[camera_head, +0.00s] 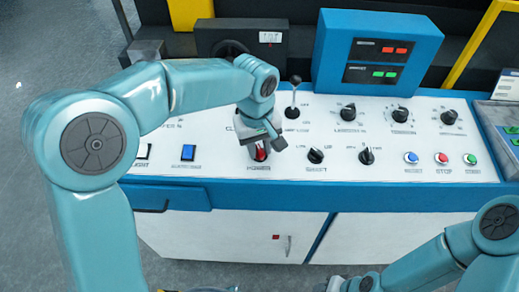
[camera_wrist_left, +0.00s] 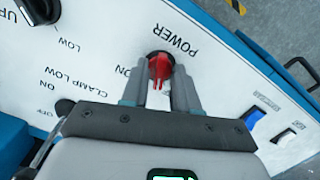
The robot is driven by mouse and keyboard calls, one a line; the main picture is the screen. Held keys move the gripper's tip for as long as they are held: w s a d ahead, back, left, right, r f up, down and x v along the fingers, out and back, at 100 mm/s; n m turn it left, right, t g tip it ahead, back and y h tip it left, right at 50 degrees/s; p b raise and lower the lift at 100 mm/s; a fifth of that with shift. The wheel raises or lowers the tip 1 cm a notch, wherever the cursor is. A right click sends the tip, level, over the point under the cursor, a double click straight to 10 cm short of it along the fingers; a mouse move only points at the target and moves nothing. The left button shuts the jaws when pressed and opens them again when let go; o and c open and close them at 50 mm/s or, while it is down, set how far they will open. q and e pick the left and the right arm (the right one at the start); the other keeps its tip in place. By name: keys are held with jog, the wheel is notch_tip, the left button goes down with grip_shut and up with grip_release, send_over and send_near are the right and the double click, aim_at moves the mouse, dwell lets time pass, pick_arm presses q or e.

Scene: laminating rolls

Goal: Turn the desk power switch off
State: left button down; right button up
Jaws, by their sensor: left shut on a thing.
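The power switch (camera_head: 260,154) is a red knob on the white panel of the desk, above the printed word POWER. In the left wrist view the red knob (camera_wrist_left: 160,68) sits between the fingertips of my left gripper (camera_wrist_left: 161,80), with the label POWER just beyond it. My left gripper (camera_head: 259,143) reaches down over the switch from above and is shut on the red knob. The hand partly hides the knob in the head view. My right arm shows at the lower right, but its gripper jaws are not clearly visible.
A black-knobbed lever (camera_head: 294,92) stands close behind my left gripper. A black selector (camera_head: 316,155) is just right of it. A blue rocker switch (camera_head: 188,152) lies to the left. Blue, red and green buttons (camera_head: 441,159) are at the right. A blue display box (camera_head: 376,52) rises behind.

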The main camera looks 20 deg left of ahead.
pick_arm(q)
jog(key=n+b, duration=0.2)
jog(key=n, duration=0.2)
jog(key=shift+n, duration=0.4)
dwell(0.4)
jog(key=c, duration=1.2)
grip_release()
jog(key=r, duration=0.5)
jog(key=s+r+p, duration=0.1)
jog(key=r, duration=0.5)
jog(key=s+a+r+p, duration=0.1)
jog(key=r, duration=0.4)
jog(key=shift+r, duration=0.15)
